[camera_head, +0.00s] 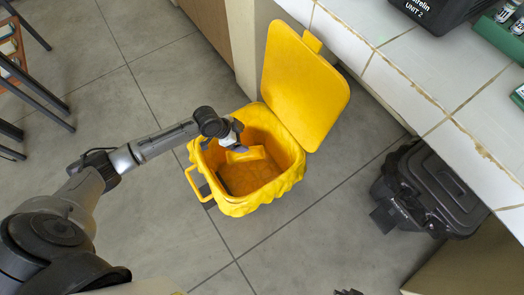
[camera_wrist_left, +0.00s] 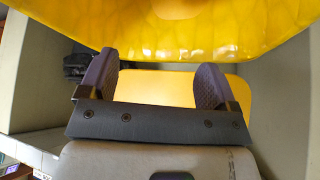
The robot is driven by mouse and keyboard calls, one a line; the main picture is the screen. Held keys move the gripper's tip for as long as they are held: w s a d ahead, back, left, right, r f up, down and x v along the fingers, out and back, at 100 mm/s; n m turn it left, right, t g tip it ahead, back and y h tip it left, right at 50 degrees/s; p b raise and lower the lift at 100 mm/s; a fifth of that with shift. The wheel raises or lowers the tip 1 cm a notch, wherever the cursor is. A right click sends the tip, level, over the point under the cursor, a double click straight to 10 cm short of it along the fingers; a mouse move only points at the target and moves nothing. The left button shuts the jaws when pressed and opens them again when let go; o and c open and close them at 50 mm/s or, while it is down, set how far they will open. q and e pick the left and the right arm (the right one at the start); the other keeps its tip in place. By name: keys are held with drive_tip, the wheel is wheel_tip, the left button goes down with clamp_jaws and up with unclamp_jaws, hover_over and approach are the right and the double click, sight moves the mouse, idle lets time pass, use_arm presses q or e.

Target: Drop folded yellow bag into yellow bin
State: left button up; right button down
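The yellow bin (camera_head: 238,208) stands on the floor in the middle of the head view, its yellow lid (camera_head: 298,85) open toward the upper right. In the left wrist view, the two dark fingers of my left gripper (camera_wrist_left: 157,82) are wide apart. A flat yellow surface shows behind them; I cannot tell whether it is bag or lid. Nothing is clearly clamped. I cannot clearly make out my right gripper.
A black lidded bin (camera_head: 430,190) stands to the right, under the white tiled counter (camera_head: 425,70). The counter holds a dark box (camera_head: 440,10) and a green rack (camera_head: 503,35). Dark stool legs (camera_head: 35,85) stand at the far left. The grey floor around the yellow bin is clear.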

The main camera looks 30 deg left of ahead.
use_arm(q)
drive_tip(key=shift+o, duration=1.1)
drive_tip(key=p+v, duration=0.7)
drive_tip(key=v, duration=0.6)
drive_tip(key=shift+r+p, duration=0.35)
drive_tip(key=shift+p, duration=0.05)
drive_tip(key=shift+s+a, duration=0.15)
